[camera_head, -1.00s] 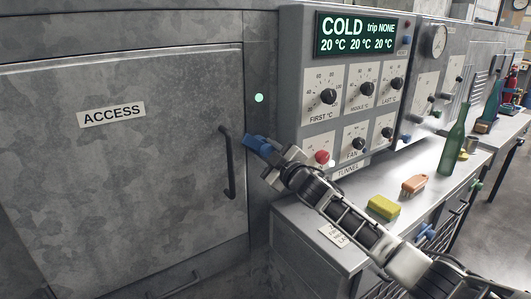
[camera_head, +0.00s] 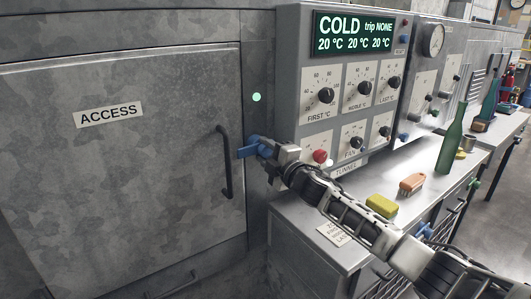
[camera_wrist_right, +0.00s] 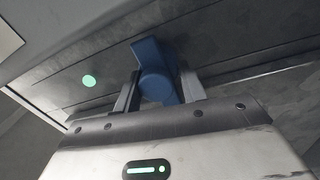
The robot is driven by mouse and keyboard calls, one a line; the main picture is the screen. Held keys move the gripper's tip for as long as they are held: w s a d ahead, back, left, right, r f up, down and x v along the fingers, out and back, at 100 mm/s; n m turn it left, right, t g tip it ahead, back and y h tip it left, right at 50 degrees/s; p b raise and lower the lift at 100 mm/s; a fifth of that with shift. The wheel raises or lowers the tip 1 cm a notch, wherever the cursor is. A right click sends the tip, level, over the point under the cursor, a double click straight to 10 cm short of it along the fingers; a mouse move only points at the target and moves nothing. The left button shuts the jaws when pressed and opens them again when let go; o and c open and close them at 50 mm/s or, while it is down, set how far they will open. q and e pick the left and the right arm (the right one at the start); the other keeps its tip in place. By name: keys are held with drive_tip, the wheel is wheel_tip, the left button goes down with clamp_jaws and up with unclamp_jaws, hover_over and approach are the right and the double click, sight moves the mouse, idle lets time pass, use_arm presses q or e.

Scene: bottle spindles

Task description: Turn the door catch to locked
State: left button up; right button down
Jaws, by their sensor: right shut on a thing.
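The blue door catch (camera_head: 251,150) sits on the frame at the right edge of the grey ACCESS door (camera_head: 110,160), with its tip pointing left over the door edge. It also shows in the right wrist view (camera_wrist_right: 156,72) between the two fingers. My right gripper (camera_head: 267,149) is shut on the catch, and its fingers (camera_wrist_right: 158,92) lie on either side of it in the wrist view. A green light (camera_head: 257,97) glows on the frame above the catch. My left gripper is not in view.
A dark bar handle (camera_head: 225,162) stands out from the door, left of the catch. The control panel (camera_head: 345,90) rises to the right. A yellow sponge (camera_head: 381,206), an orange brush (camera_head: 411,184) and a green bottle (camera_head: 450,142) are on the bench.

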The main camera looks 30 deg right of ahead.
drive_tip(key=shift+d+r, duration=0.2)
drive_tip(key=shift+r, duration=0.35)
drive_tip(key=c, duration=1)
unclamp_jaws()
drive_tip(key=shift+o, duration=0.2)
drive_tip(key=shift+a+f, duration=0.1)
drive_tip(key=shift+f, duration=0.05)
drive_tip(key=shift+f, duration=0.1)
drive_tip(key=shift+s+f, duration=0.2)
drive_tip(key=shift+s, duration=0.3)
drive_tip(key=s+d+b, duration=0.2)
drive_tip(key=s, duration=1.2)
drive_tip(key=shift+s+d+f+b, duration=0.15)
drive_tip(key=shift+s+f+b, duration=0.15)
drive_tip(key=shift+s+f, duration=0.1)
drive_tip(key=shift+f, duration=0.1)
